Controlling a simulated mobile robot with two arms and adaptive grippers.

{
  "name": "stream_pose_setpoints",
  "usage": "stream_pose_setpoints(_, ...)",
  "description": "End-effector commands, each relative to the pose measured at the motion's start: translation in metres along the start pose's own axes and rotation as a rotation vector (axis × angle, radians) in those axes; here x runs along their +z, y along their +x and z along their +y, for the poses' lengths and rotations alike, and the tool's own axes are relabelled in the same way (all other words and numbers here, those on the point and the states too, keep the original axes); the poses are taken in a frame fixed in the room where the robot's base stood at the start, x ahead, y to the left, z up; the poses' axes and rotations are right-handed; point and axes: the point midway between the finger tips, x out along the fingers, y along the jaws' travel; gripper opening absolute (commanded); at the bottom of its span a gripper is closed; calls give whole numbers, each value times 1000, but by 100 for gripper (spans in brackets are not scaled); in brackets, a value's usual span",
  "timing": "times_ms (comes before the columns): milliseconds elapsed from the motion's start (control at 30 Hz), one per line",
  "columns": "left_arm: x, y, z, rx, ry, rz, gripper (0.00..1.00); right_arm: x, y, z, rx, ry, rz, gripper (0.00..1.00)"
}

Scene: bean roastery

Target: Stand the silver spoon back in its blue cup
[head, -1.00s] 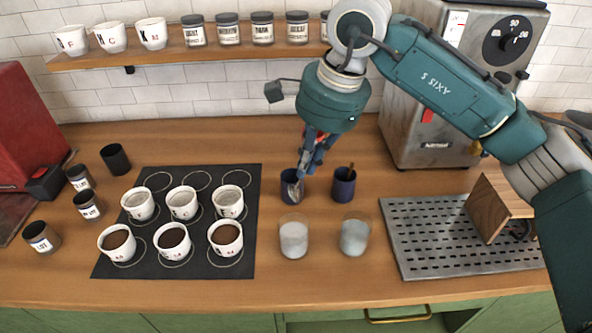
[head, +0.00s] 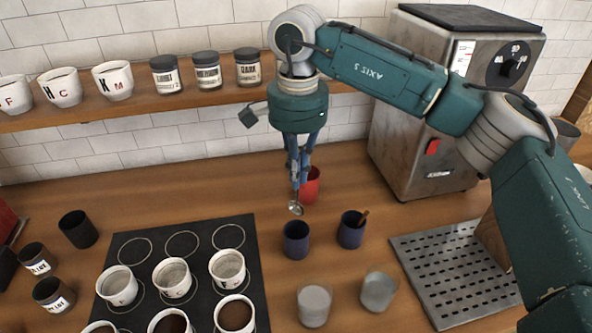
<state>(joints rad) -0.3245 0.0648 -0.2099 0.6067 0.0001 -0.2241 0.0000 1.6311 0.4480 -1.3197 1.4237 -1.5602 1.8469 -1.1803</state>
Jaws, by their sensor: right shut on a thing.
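My right gripper (head: 297,181) is shut on the silver spoon (head: 295,208). The spoon hangs with its bowl down, and most of its handle is hidden by the fingers. In the picture the bowl is just above a dark blue cup (head: 296,242), with a gap between bowl and rim. This cup stands upright on the counter and no spoon shows in it. A second dark blue cup (head: 350,232) to its right has a brown spoon (head: 362,217) leaning in it. My left gripper is not in view.
A red cup (head: 312,184) stands behind the gripper. Two clear glasses (head: 315,306) (head: 378,291) stand in front of the blue cups. A black mat (head: 205,252) with white cups is at left, a metal drip tray (head: 450,262) at right, and a grey machine (head: 420,125) behind it.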

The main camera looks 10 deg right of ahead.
Motion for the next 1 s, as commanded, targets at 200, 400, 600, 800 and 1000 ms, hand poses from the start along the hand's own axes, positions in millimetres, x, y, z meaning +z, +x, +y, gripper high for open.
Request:
stream_pose_setpoints(200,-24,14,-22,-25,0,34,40,0,21,0,1,0,0,0)
stream_pose_setpoints(400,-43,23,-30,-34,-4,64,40,0,37,0,0,0,1,0)
stream_pose_setpoints(600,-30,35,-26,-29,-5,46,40,0,53,0,0,1,0,0)
stream_pose_setpoints(800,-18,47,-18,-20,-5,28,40,0,70,1,1,1,0,0)
stream_pose_setpoints(1000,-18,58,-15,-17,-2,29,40,0,86,1,1,1,0,0)
